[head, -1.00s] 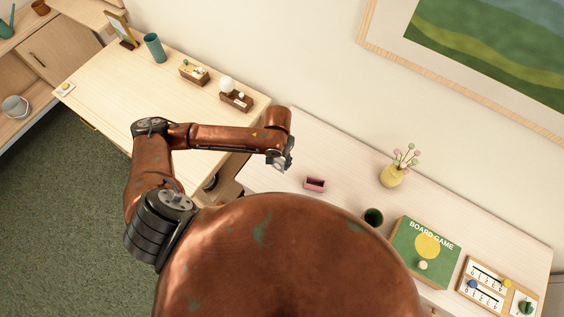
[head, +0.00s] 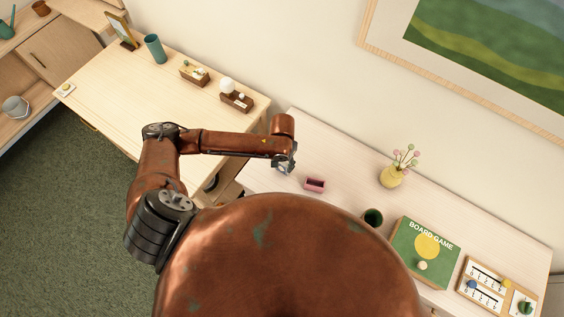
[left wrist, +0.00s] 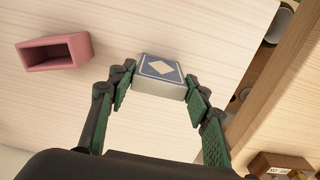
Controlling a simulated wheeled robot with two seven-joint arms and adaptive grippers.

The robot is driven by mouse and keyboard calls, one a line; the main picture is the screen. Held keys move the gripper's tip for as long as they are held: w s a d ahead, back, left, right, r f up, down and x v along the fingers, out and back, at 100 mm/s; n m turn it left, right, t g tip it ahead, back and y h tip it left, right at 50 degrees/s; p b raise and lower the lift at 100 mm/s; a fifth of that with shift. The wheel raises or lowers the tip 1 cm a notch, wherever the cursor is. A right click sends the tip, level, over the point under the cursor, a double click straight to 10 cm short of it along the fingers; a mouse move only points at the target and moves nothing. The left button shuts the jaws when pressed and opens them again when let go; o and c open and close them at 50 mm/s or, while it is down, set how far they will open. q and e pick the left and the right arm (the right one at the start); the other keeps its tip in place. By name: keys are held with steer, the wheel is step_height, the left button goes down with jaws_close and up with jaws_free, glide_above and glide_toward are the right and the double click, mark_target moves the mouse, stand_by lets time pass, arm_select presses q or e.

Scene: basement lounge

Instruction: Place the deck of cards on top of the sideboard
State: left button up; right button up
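The deck of cards (left wrist: 160,72) has a blue top with a pale diamond and white sides. In the left wrist view it sits between the fingertips of my left gripper (left wrist: 160,80), which look closed against its two sides. In the head view my left gripper (head: 284,168) is over the left end of the long pale sideboard (head: 345,150). The deck cannot be made out there. Whether it touches the wood below is hard to tell. My right gripper is not in view.
A pink open box (head: 315,185) stands close beside my left gripper. A yellow vase (head: 391,177), a dark green cup (head: 373,217) and a board game box (head: 426,250) are farther right. Bare wood surrounds the pink box.

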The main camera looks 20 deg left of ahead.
arm_select(q)
steer(key=o, duration=0.4)
step_height(320, 180, up, 12)
steer(key=shift+r, duration=0.15)
stand_by(0.4)
